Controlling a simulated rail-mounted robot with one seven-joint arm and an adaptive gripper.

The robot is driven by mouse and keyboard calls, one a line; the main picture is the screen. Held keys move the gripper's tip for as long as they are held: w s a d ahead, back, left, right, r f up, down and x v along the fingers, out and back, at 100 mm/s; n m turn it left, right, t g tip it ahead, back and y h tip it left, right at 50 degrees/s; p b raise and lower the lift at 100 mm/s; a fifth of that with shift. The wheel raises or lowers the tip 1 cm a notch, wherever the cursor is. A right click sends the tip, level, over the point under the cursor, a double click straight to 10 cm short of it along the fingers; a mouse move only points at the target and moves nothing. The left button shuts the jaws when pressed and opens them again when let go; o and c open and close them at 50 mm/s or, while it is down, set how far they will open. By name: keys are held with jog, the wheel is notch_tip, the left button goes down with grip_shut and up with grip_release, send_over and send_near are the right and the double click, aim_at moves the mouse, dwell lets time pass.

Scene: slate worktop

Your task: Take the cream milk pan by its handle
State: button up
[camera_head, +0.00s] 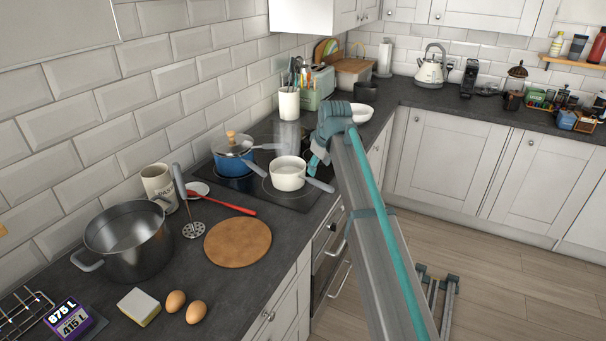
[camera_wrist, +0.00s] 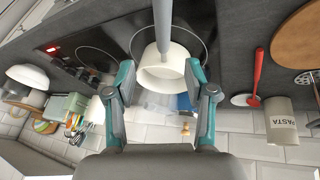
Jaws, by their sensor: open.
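The cream milk pan (camera_head: 287,176) sits upright on the black hob, its grey handle (camera_head: 320,185) pointing to the right, toward the worktop's front edge. In the wrist view the pan (camera_wrist: 164,76) shows between my fingers, with its handle (camera_wrist: 162,24) running up to the top edge. My gripper (camera_head: 317,163) is open and empty, just right of the pan and near its handle. In the wrist view my fingertips (camera_wrist: 160,70) lie on either side of the pan; I cannot tell the gap in depth. Contact with the pan is not visible.
A blue lidded pan (camera_head: 233,158) stands close by on the hob, its handle reaching toward the cream pan. A large steel pot (camera_head: 128,243), a round wooden board (camera_head: 238,244), a red spoon (camera_head: 222,203) and eggs (camera_head: 186,307) lie nearer. The floor side is open.

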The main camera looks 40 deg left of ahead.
aim_at(313, 179)
jog(key=p+x, duration=0.1)
jog(key=x, duration=0.4)
jog(key=p+x, duration=0.2)
jog(key=x, duration=0.3)
jog(key=shift+s+a+f, duration=0.15)
jog(key=shift+s+a, duration=0.05)
grip_shut()
dwell(0.3)
